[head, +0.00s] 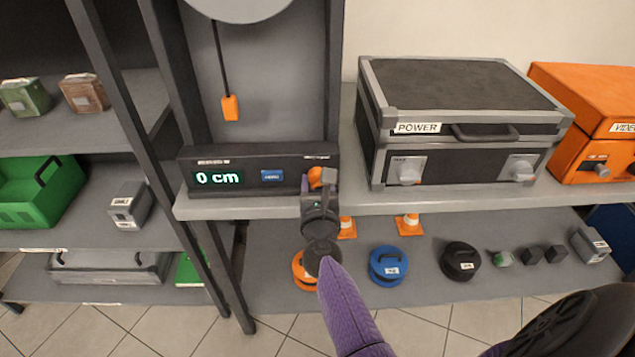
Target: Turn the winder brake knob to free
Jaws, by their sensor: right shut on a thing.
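The winder's dark control box (258,160) sits on the shelf, with a green display reading "0 cm" and a blue button (271,176). The orange brake knob (315,177) is at the right end of its front face. My right gripper (318,183) is at the knob and shut on it, hiding much of it. Which way the knob points cannot be told, and the small label above it is too small to read.
An orange pendant (230,107) hangs on a cord above the box. A black POWER case (455,120) stands just right of my gripper, with an orange case (590,120) beyond. Weights, including a blue one (388,265), and small cones (409,224) are on the lower shelf.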

